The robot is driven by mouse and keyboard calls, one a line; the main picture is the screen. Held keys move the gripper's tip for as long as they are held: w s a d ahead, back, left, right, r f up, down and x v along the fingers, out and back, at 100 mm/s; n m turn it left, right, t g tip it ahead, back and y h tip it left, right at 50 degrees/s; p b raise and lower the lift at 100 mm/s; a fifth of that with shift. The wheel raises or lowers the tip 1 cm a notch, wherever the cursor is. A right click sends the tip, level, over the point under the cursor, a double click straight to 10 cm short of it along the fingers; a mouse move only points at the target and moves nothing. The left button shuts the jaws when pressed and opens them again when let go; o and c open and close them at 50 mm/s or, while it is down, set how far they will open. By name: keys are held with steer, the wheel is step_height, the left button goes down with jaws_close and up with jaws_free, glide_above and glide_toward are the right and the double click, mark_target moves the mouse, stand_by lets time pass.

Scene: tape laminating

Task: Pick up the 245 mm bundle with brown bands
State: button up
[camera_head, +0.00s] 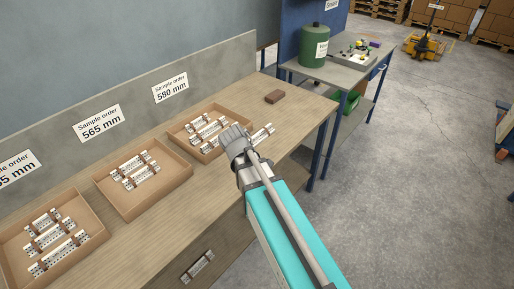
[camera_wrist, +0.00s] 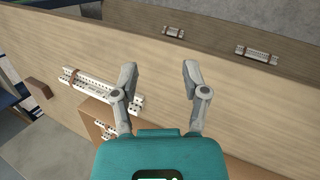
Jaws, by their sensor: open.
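A white perforated bundle lies on the wooden bench beside the right-hand tray; it shows in the wrist view (camera_wrist: 92,88) and, partly behind my arm, in the head view (camera_head: 264,133). My gripper is open and empty above the bench, in the wrist view (camera_wrist: 160,70) and head view. Two shorter banded bundles (camera_wrist: 174,32) (camera_wrist: 257,54) lie past the bench edge. I cannot read any length on the bundles.
Three cardboard trays (camera_head: 187,172) (camera_head: 104,238) (camera_head: 170,134) hold several bundles. A brown block (camera_head: 275,96) lies near the bench's far end. Another bundle (camera_head: 198,266) shows low at the bench front.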

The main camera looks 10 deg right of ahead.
steer(key=w+a+f+n+t+h+b, duration=0.1)
steer(key=w+n+b, duration=0.1)
steer(key=w+a+f+n+h+b, duration=0.1)
steer(key=w+n+b, duration=0.1)
steer(key=w+n, duration=0.1)
steer(key=w+a+f+n+t+h+b, duration=0.1)
steer(key=w+n+b, duration=0.1)
steer(key=w+n, duration=0.1)
steer(key=shift+a+f+t+h, duration=0.1)
steer(key=shift+a+t+h, duration=0.2)
steer(key=shift+a, duration=0.05)
steer(key=w+a+n+t+h+b, duration=0.1)
steer(key=a+n, duration=0.1)
steer(key=w+a+n+t+b, duration=0.1)
steer(key=w+n+b, duration=0.1)
steer(key=n, duration=0.1)
steer(key=w+a+n+t+h+b, duration=0.1)
steer(key=w+a+n, duration=0.1)
steer(key=shift+w+a+r+n+h+b, duration=0.15)
steer(key=shift+a+r+n+h+b, duration=0.05)
steer(key=shift+a+n+h+b, duration=0.15)
steer(key=shift+w+a+r+n+t, duration=0.2)
steer(key=shift+a+n+t, duration=0.1)
steer(key=shift+n, duration=0.05)
steer(key=shift+d, duration=0.1)
